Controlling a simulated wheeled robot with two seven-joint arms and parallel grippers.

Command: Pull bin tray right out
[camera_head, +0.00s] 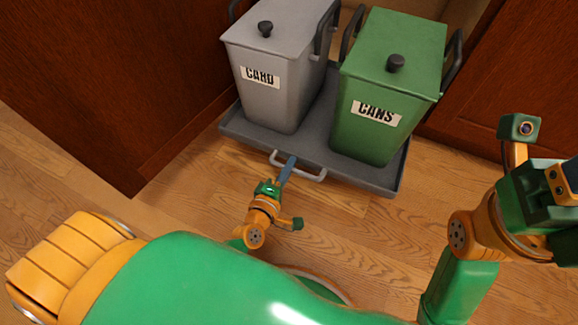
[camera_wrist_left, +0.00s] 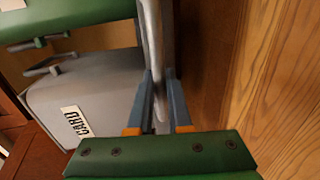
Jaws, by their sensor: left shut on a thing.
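The bin tray (camera_head: 311,136) is a dark grey, low-walled tray projecting from the cabinet opening. It bears a grey CARD bin (camera_head: 268,98) on the left and a green CANS bin (camera_head: 368,133) on the right, both upright and lidded. A light grey bar handle (camera_head: 313,176) is on the tray's front. My left gripper (camera_head: 288,164) is shut on this handle, with its blue fingers on either side of the bar (camera_wrist_left: 156,60) in the left wrist view. My right arm is at the right of the head view; its fingertips cannot be made out.
Dark red-brown cabinet panels flank the tray, one at the left (camera_head: 110,80) and one at the right (camera_head: 500,100). The wooden floor (camera_head: 350,220) in front of the tray is clear apart from my own arms. Both bins have dark side handles.

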